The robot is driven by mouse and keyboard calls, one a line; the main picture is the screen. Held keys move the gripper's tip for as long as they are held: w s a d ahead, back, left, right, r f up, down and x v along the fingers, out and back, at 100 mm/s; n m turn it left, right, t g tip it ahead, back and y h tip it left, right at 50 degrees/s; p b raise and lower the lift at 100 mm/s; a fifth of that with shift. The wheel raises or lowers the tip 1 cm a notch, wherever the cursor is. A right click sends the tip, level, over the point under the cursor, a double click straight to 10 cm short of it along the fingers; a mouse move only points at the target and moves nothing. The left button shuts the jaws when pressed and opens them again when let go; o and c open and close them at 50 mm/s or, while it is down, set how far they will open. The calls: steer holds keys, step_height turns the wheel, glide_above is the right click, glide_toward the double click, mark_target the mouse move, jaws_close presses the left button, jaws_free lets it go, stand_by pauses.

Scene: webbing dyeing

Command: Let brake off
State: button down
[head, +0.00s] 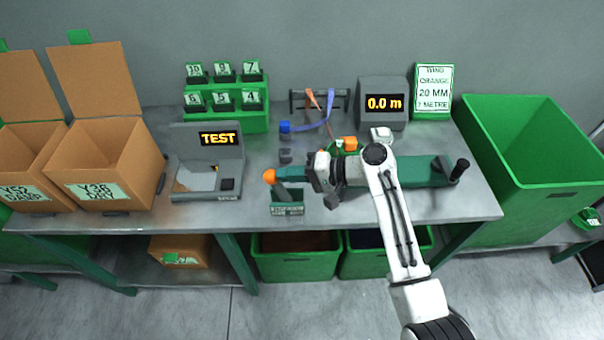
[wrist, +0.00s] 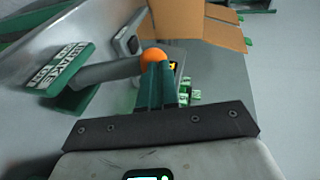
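The brake lever is a grey rod (wrist: 108,71) with an orange ball knob (wrist: 153,55), beside a small green label plate (wrist: 62,66) whose text is hard to read. In the head view the orange knob (head: 268,176) is at the front left of the teal winder (head: 415,171), above the label plate (head: 287,210). My gripper (wrist: 157,67) has its two dark green fingers close together, tips right at the knob. In the head view my gripper (head: 279,174) reaches left across the bench to it. Whether the tips touch the knob is unclear.
A display reading 0.0 m (head: 383,103) and a green instruction sign (head: 434,90) stand behind the winder. A TEST device (head: 208,163) and open cardboard boxes (head: 108,160) are to the left. A large green bin (head: 515,190) is to the right.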

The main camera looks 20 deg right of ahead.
steer(key=shift+w+a, duration=0.2)
steer(key=shift+a, duration=0.8)
steer(key=shift+w+a+r, duration=0.1)
steer(key=shift+a, duration=0.2)
